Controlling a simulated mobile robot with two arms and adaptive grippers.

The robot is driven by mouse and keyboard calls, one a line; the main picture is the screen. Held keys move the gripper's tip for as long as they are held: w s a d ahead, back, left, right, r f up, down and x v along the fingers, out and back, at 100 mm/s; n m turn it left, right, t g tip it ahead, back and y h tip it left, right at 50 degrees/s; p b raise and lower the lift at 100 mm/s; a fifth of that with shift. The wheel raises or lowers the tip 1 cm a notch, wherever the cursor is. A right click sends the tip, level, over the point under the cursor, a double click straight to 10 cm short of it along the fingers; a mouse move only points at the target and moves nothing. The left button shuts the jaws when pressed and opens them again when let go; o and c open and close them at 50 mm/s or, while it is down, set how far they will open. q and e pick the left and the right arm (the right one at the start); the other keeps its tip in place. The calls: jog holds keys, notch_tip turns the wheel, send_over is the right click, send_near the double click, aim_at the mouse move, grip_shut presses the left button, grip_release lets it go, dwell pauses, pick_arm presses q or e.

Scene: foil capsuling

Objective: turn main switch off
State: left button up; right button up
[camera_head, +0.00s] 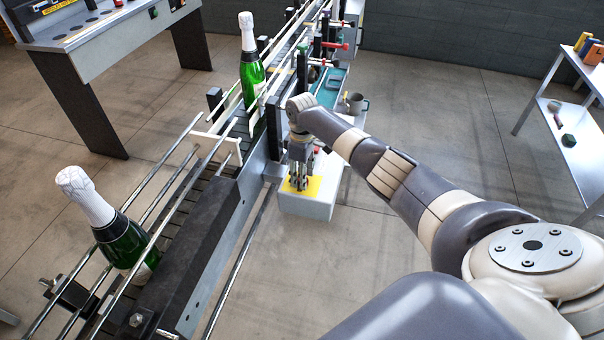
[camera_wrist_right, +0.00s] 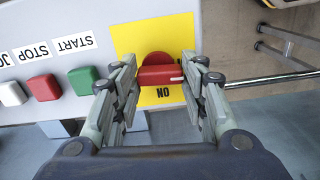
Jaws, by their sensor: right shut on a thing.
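The main switch (camera_wrist_right: 160,75) is a red rotary knob on a yellow plate (camera_wrist_right: 126,33) in the right wrist view. An upside-down "ON" label sits by the knob's near edge. My right gripper (camera_wrist_right: 160,88) has its fingers on both sides of the red knob and is shut on it. In the head view my right gripper (camera_head: 299,178) points down onto the yellow plate on the grey control box (camera_head: 307,206), and hides the knob there. My left gripper does not show in either view.
The conveyor (camera_head: 205,225) runs left of the box, carrying green foil-topped bottles (camera_head: 125,240). A grey mug (camera_head: 356,104) stands behind the box.

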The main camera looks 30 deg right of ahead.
jog(key=shift+n, duration=0.7)
jog(key=o, duration=1.1)
jog(key=shift+c, duration=0.2)
jog(key=shift+r, duration=0.1)
notch_tip(320, 180, up, 12)
